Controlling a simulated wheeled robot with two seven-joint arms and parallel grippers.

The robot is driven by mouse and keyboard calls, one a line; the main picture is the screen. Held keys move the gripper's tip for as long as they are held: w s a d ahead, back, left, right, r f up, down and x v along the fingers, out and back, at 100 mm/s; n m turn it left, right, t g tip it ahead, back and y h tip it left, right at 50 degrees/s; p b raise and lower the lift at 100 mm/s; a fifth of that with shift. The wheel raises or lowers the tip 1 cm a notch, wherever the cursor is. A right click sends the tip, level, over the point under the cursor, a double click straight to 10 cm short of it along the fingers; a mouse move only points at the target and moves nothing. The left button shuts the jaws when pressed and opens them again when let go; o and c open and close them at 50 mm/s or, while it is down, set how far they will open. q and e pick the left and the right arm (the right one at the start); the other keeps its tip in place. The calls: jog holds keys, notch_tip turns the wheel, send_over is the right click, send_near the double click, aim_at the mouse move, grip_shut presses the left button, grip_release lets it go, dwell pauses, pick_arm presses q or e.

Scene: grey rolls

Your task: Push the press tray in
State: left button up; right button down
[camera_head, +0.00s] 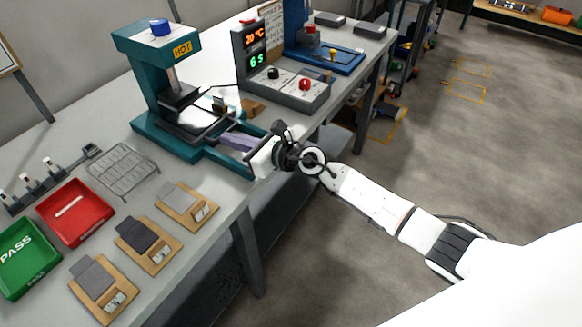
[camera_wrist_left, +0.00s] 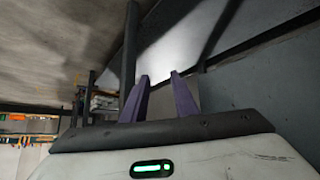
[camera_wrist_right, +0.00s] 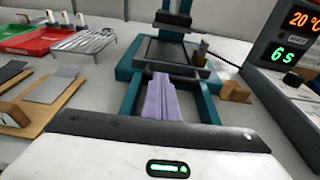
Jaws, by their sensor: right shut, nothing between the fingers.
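The teal press (camera_head: 150,75) with a HOT label stands on the bench; it also shows in the right wrist view (camera_wrist_right: 130,62). Its dark flat press tray (camera_wrist_right: 168,52) lies between teal side rails that reach toward the bench's front edge; in the head view the tray (camera_head: 192,121) sits under and in front of the press head. My right gripper (camera_wrist_right: 160,78) has its purple fingers together and empty, between the rails, with the tips close to the tray's front edge. Contact cannot be told. My left gripper (camera_wrist_left: 160,77) is open and empty, away from the press.
A control box (camera_head: 300,88) reading 20 °C and 6 s stands right of the press. A wire rack (camera_head: 124,170), red bin (camera_head: 75,213), green PASS bin (camera_head: 28,258) and wooden boards with grey pieces (camera_head: 187,206) lie on the left. Bare bench lies between.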

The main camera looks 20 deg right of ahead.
jog(key=shift+w+r, duration=0.2)
jog(key=shift+r, duration=0.2)
jog(key=shift+s+d, duration=0.15)
jog(key=f+p+v, duration=0.1)
jog(key=p+v, duration=0.2)
jog(key=v, duration=1.1)
jog(key=s+f+n+g+h, duration=0.2)
jog(key=s+f+n+h, duration=0.1)
jog(key=s+f+n, duration=0.7)
jog(key=s+f+n+g+h, duration=0.2)
jog(key=s+f+n+h, duration=0.1)
jog(key=s+f+n, duration=0.8)
jog(key=s+a+n, duration=0.1)
jog(key=s+n, duration=0.4)
jog(key=n, duration=0.5)
jog(key=shift+s, duration=0.35)
